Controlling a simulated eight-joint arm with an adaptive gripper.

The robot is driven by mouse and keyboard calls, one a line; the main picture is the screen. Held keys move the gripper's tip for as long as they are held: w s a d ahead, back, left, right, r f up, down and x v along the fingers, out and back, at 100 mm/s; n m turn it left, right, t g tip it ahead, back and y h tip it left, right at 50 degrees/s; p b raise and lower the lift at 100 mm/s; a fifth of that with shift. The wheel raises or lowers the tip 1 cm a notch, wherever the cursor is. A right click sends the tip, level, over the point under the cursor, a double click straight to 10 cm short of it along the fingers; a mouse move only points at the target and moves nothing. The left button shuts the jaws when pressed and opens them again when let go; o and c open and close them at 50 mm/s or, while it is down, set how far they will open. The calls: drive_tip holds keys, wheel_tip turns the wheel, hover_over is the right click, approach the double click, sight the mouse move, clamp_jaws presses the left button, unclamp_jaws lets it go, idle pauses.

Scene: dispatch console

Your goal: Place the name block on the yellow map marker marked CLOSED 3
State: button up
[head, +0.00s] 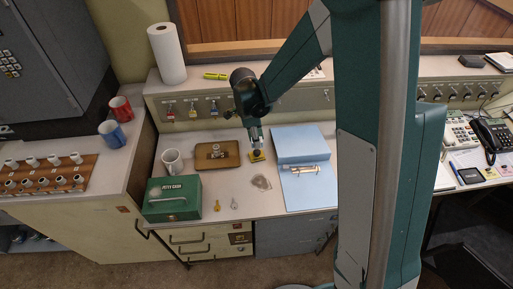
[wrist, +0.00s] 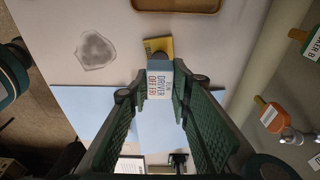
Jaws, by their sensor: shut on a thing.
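My gripper (wrist: 160,80) is shut on the name block (wrist: 160,84), a small block with a white label reading DRIVER in blue above a line of orange print. A yellow piece (wrist: 158,45), likely the map marker, shows just beyond the block in the wrist view and is partly hidden by it; I cannot read any marking on it. In the head view, the yellow piece (head: 257,156) lies on the counter directly below my gripper (head: 254,142). I cannot tell whether the block touches it.
A brown tray (head: 217,155), white mug (head: 173,160) and green cash box (head: 172,199) stand to the left. A blue folder (head: 308,190) lies to the right. A grey stain (head: 261,182) and two small tagged keys (head: 217,206) lie in front. Hooks with tags line the back panel.

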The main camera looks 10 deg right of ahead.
sight(256, 152)
drive_tip(key=shift+f, duration=0.35)
drive_tip(key=shift+f+b, duration=0.35)
drive_tip(key=shift+f, duration=1.5)
drive_tip(key=shift+f, duration=0.15)
drive_tip(key=o, duration=0.8)
drive_tip(key=r, duration=0.4)
drive_tip(key=a+r+p, duration=0.1)
drive_tip(key=r, duration=0.3)
drive_tip(key=r+p, duration=0.1)
drive_tip(key=r, duration=0.3)
drive_tip(key=shift+a+r, duration=0.1)
drive_tip(key=shift+a, duration=0.3)
